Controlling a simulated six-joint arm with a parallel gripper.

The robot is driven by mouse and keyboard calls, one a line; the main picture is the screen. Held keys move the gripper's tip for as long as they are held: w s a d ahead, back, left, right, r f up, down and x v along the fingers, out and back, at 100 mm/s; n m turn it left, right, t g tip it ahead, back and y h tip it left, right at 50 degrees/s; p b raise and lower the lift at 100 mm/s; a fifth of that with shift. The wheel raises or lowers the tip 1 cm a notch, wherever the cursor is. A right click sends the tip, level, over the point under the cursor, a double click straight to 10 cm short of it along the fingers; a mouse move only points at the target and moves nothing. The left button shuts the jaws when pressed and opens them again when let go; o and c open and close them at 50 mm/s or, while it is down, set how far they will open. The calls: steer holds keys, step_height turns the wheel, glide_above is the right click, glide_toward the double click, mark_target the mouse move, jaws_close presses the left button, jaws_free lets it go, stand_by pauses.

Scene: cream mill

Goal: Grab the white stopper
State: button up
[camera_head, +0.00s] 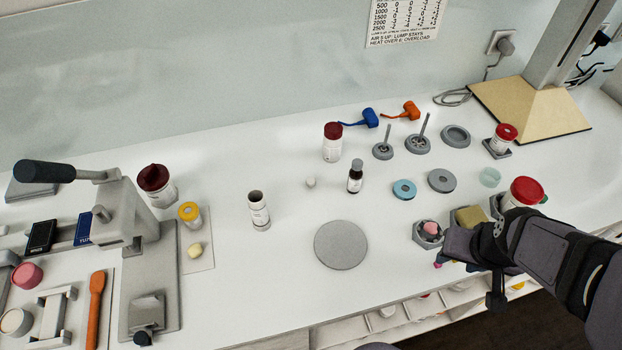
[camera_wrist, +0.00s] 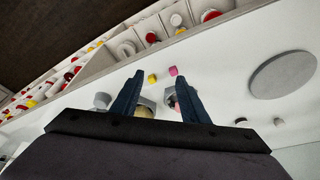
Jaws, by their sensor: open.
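A small white stopper (camera_head: 311,182) stands on the white counter in the head view, between an open white jar (camera_head: 258,212) and a dark dropper bottle (camera_head: 355,177). My gripper (camera_head: 462,245) is at the right front of the counter, well to the right of the stopper and nearer the front edge. In the wrist view its two dark fingers (camera_wrist: 160,78) are apart with nothing held between them. I cannot make out the stopper for certain in the wrist view.
A grey disc (camera_head: 341,245) lies on the counter between my gripper and the stopper's side. A hexagonal holder with a pink piece (camera_head: 429,231) is beside my gripper. A tall red-capped jar (camera_head: 332,143) stands behind the stopper. A grey press (camera_head: 125,225) is at left.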

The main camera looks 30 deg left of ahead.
steer(key=w+a+r+n+t+y+p, duration=0.1)
steer(key=w+a+r+n+t+y, duration=0.2)
steer(key=a, duration=0.5)
steer(key=w+a+r+t+y, duration=0.1)
steer(key=w+a+r, duration=0.2)
steer(key=a+r, duration=0.35)
steer(key=w+a+r+n+t+y+p, duration=0.15)
steer(key=w+a, duration=0.25)
steer(key=a, duration=0.5)
steer(key=t+b, duration=0.1)
steer(key=b, duration=0.1)
glide_toward(311, 183)
steer(key=shift+w+a+f+y, duration=0.1)
steer(key=shift+w+a+y, duration=0.1)
steer(key=shift+w, duration=0.25)
steer(key=shift+w+a+f+y, duration=0.1)
steer(key=shift+w+a+y, duration=0.05)
steer(key=shift+w, duration=0.3)
steer(key=shift+s+f, duration=0.25)
steer(key=shift+f, duration=0.05)
steer(key=shift+w, duration=0.1)
steer(key=shift+p+x, duration=0.45)
steer(key=shift+x, duration=0.5)
steer(key=shift+w, duration=0.15)
